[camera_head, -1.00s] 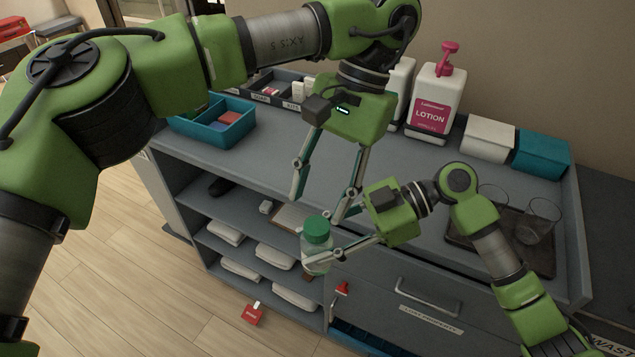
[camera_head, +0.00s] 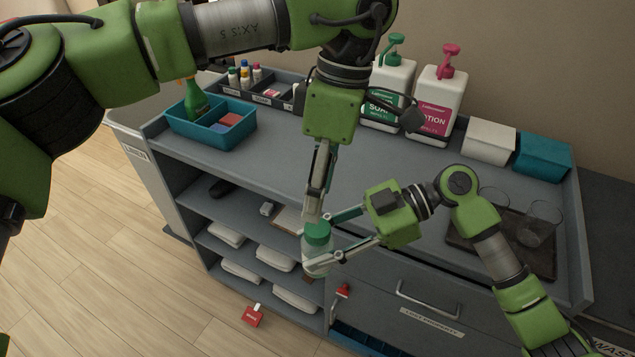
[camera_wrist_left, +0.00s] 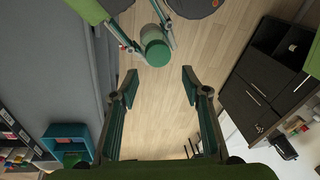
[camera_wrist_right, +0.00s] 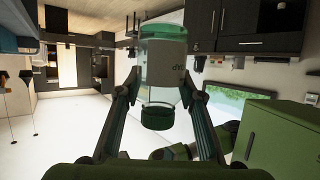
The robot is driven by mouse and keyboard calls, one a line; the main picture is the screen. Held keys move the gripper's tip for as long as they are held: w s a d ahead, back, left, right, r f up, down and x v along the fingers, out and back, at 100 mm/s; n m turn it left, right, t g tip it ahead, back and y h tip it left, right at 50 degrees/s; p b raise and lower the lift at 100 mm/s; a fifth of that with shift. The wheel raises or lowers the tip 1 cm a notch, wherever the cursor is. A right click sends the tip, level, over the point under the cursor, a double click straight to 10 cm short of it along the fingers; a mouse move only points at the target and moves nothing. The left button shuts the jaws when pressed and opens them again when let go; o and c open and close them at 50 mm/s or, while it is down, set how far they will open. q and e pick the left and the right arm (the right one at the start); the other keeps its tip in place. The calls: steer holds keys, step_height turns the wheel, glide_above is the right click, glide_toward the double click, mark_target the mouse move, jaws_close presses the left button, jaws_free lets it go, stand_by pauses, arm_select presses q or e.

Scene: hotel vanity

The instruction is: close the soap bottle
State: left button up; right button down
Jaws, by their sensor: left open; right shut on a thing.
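The soap bottle (camera_head: 316,263) is small and clear and stands about upright in front of the vanity. Its green cap (camera_head: 317,234) sits on top; I cannot tell how tight it is. My right gripper (camera_head: 324,252) is shut on the bottle's body. The right wrist view shows the bottle (camera_wrist_right: 163,65) upside down in the picture, with green liquid and the cap (camera_wrist_right: 157,117) on the neck. My left gripper (camera_head: 312,217) is open and empty, pointing down just above the cap. In the left wrist view the cap (camera_wrist_left: 157,52) lies beyond the fingertips (camera_wrist_left: 160,87), not between them.
Large soap (camera_head: 388,95) and lotion (camera_head: 436,100) pump bottles stand at the counter's back. A teal bin (camera_head: 205,130) is at left, a dark tray (camera_head: 470,240) with glasses at right. Shelves with towels (camera_head: 241,270) lie below. The middle counter is clear.

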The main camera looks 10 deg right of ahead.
mark_target(317, 227)
arm_select(q)
steer(key=n, duration=0.7)
steer(key=shift+a+r+h, duration=0.1)
steer(key=shift+r+h, duration=0.2)
steer(key=n, duration=0.5)
steer(key=shift+s+r+n+t+h, duration=0.15)
steer(key=shift+n+t+h, duration=0.15)
steer(key=shift+n, duration=0.1)
steer(key=n, duration=0.5)
steer(key=shift+s+r, duration=0.1)
steer(key=shift+r, duration=0.1)
steer(key=n, duration=0.6)
steer(key=shift+s+a+r+h, duration=0.1)
steer(key=shift+s+r+h, duration=0.15)
steer(key=shift+h, duration=0.15)
steer(key=shift+f, duration=4)
